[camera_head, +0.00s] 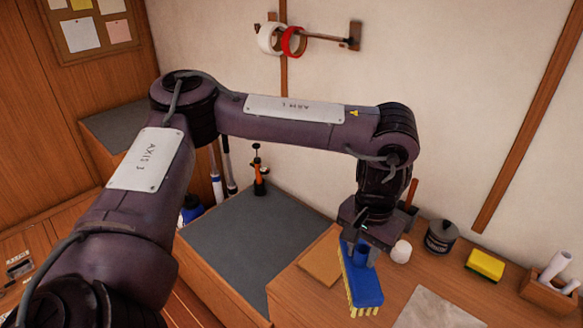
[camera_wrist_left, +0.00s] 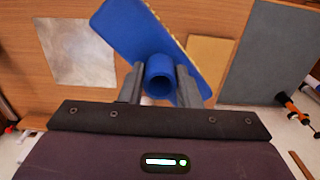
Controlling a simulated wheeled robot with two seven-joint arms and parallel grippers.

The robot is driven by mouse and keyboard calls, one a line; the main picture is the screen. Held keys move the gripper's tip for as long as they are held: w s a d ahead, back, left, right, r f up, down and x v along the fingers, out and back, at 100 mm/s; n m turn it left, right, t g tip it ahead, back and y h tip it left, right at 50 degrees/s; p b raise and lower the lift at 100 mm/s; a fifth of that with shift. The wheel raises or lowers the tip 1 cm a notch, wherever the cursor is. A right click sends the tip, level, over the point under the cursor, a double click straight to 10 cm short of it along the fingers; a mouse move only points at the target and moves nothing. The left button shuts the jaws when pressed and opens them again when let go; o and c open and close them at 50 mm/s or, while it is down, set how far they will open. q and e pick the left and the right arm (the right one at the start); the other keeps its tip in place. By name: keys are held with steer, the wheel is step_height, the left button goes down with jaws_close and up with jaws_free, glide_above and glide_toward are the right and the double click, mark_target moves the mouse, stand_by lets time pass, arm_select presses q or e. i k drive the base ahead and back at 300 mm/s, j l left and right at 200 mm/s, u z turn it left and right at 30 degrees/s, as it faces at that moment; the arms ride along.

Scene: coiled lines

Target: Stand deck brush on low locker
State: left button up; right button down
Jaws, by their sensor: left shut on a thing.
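The deck brush has a blue block (camera_head: 364,282) with yellow bristles along its lower edge and a short blue socket. My left gripper (camera_head: 362,243) is shut on the socket, with the brush hanging below it, bristles downward and slightly tilted. In the left wrist view the round socket (camera_wrist_left: 160,77) sits between the two grey fingers. The brush is over the wooden worktop at the right; I cannot tell the gap beneath it. The low locker seems to be the grey-topped box (camera_head: 245,235), left of the worktop and lower, with a clear top. My right gripper is out of view.
On the worktop are a tan board (camera_head: 321,258), a pale sheet (camera_head: 440,310), a white round item (camera_head: 401,251), a dark canister (camera_head: 441,236), a yellow sponge (camera_head: 485,264) and a wooden caddy (camera_head: 549,293).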

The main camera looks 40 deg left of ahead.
mark_target(260, 243)
steer(key=i+j, duration=0.1)
steer(key=j, duration=1.3)
steer(key=i+j, duration=0.15)
steer(key=j, duration=0.55)
steer(key=i+j, duration=0.1)
steer(key=j, duration=0.6)
